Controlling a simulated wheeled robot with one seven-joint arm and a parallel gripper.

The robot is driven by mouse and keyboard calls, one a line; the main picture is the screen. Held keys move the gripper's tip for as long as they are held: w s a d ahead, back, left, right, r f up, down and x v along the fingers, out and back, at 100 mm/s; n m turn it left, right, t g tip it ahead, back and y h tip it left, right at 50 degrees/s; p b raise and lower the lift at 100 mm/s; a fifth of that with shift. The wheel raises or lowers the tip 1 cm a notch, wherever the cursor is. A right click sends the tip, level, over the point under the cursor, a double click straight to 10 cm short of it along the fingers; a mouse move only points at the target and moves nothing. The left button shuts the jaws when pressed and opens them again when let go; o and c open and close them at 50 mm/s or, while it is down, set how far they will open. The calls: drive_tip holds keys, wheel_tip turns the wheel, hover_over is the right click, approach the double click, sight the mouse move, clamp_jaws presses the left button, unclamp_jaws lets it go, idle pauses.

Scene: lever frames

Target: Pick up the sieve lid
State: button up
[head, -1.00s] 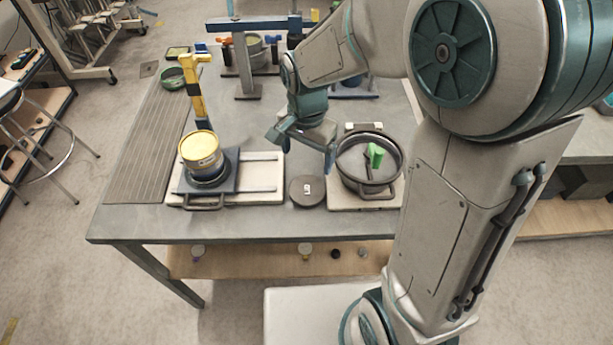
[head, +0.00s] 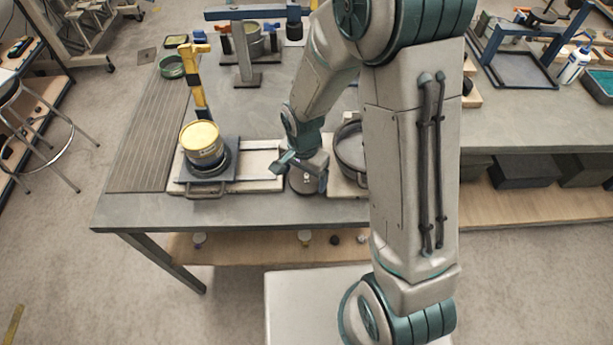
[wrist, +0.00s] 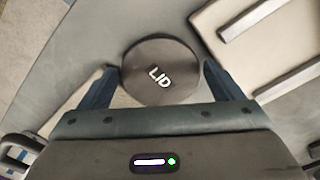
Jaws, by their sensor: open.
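The sieve lid is a dark round disc marked "LID" (wrist: 160,58). My gripper (wrist: 158,72) is open and empty, pointing down over the lid. In the wrist view its two blue fingers stand left and right of the lid's near part. I cannot tell how far above the lid the fingertips are.
A dark round pan (head: 349,150) stands right of the lid, partly hidden by my arm. The table's front edge is close.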

drive_tip(key=shift+f, duration=0.95)
drive_tip(key=c, duration=0.7)
drive_tip(key=shift+c, duration=0.2)
drive_tip(key=shift+r, duration=0.2)
